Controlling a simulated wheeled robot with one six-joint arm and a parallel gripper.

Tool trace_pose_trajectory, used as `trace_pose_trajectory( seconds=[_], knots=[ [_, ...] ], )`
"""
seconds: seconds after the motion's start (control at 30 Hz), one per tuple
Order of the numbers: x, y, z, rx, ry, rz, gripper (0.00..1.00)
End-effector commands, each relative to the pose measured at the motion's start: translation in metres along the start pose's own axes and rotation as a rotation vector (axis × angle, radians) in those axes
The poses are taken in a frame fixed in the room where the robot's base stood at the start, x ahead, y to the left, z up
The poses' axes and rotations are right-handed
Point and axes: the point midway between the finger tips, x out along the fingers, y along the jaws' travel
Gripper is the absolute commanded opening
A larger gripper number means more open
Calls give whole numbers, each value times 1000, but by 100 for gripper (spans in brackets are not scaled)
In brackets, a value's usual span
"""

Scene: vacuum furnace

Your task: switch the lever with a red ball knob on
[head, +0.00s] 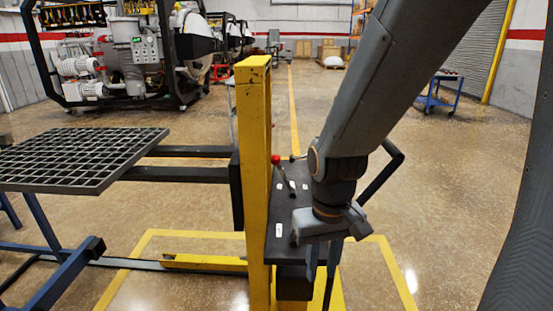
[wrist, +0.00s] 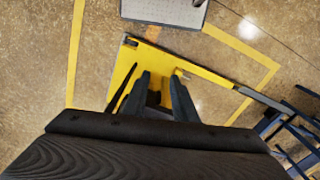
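The lever's red ball knob (head: 276,159) shows in the head view just right of the yellow mast. Its dark shaft (head: 286,178) slants down to the right onto a dark panel (head: 281,215) with small white labels. My gripper (head: 321,280) points down to the right of and nearer than the lever, apart from it. In the wrist view my gripper (wrist: 160,77) has a gap between its two fingers and nothing in it. The red knob does not show in the wrist view; a grey plate (wrist: 150,10) is cut off at the top edge there.
The yellow mast (head: 257,190) stands close left of the panel. A black bar handle (head: 382,175) juts out behind my arm. A grid-topped table (head: 75,158) is at the left. Yellow lines (head: 395,275) mark the floor; open floor lies to the right.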

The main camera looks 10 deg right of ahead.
Motion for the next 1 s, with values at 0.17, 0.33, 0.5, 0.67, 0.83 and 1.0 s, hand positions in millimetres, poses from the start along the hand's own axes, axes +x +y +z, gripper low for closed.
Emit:
trace_pose_trajectory(
  seconds=[0.17,0.33,0.5,0.67,0.83,1.0],
  knots=[
    [-3,2,-16,-22,61,4,0],
    [-4,11,-67,-172,231,37,0],
    [-1,24,-131,-460,428,128,0],
    [4,32,-186,-772,587,259,0],
    [7,36,-233,-1095,733,437,0],
    [7,35,-269,-1388,863,657,0]
  ],
)
